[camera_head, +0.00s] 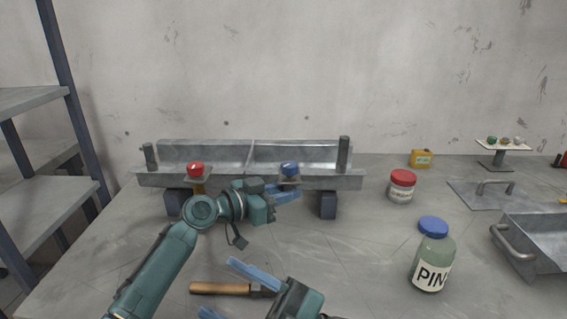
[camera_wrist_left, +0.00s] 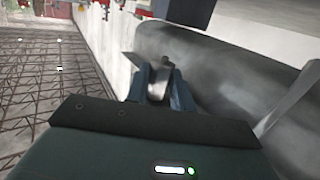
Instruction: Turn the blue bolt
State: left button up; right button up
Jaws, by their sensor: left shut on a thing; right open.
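The blue bolt (camera_head: 289,169) sits at the front of the right half of the metal trough (camera_head: 300,154), above a small grey plate. My left gripper (camera_head: 294,191) is just below the blue head. Its blue fingers are shut on a grey metal part at the bolt, which shows between the fingertips in the left wrist view (camera_wrist_left: 158,85). The fingers hide part of the lower end of the bolt. The red bolt (camera_head: 196,169) is at the left half, behind my left wrist. My right gripper (camera_head: 218,287) is open and empty, low at the front of the table.
A wooden-handled tool (camera_head: 222,288) lies by my right gripper. A green jar with a blue lid (camera_head: 432,258), a red-lidded jar (camera_head: 402,187), a yellow box (camera_head: 421,159) and a metal tray (camera_head: 540,243) stand to the right. A shelf (camera_head: 45,196) is at the left.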

jog(key=w+d+r+t+h, duration=0.1)
jog(key=w+d+r+h, duration=0.15)
jog(key=w+d, duration=0.65)
jog(key=w+d+r+t+h, duration=0.1)
jog(key=w+d+r+t, duration=0.15)
jog(key=w+d, duration=0.65)
jog(key=m+h, duration=0.4)
jog(key=m, duration=0.8)
send_near(283, 163)
jog(key=shift+t, duration=0.35)
jog(key=x, duration=1)
jog(key=shift+f, duration=0.25)
jog(key=shift+c, duration=0.4)
jog(key=c, duration=0.9)
jog(key=shift+h, duration=0.25)
jog(key=shift+s+m+t, duration=0.1)
jog(key=shift+m+t, duration=0.2)
